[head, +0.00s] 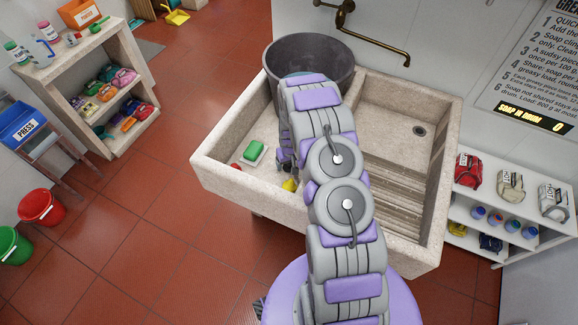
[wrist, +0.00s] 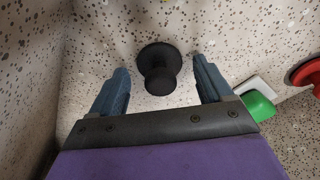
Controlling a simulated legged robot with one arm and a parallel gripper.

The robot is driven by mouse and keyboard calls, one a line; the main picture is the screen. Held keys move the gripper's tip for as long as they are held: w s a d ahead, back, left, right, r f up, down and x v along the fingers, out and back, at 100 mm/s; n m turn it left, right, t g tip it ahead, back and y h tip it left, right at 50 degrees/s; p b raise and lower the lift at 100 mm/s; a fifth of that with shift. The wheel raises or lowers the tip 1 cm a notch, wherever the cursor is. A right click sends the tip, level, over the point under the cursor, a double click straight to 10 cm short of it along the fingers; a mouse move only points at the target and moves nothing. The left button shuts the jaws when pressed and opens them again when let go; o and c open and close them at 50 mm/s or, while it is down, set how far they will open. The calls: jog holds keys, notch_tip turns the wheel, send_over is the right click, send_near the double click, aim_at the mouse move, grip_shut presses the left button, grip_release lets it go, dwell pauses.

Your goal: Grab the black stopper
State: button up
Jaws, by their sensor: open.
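The black stopper (wrist: 160,67) shows in the wrist view as a round disc with a knob, against the speckled stone of the washboard sink. My gripper (wrist: 162,84) is open, with one blue finger on each side of the stopper. The stopper lies between and slightly beyond the fingertips, and I see gaps on both sides of it. I cannot tell the exact depth between the fingers and the stopper. In the head view the stopper is hidden, and my arm reaches over the left part of the stone sink (head: 222,180).
A green soap (head: 254,150) on a white dish and a red object (head: 236,166) lie near my gripper. A large grey drum (head: 310,55) stands at the back of the sink. A brass tap (head: 375,38) is above. The right basin has a drain (head: 419,130).

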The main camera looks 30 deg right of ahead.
jog(key=c, duration=1.2)
jog(key=shift+r, duration=0.15)
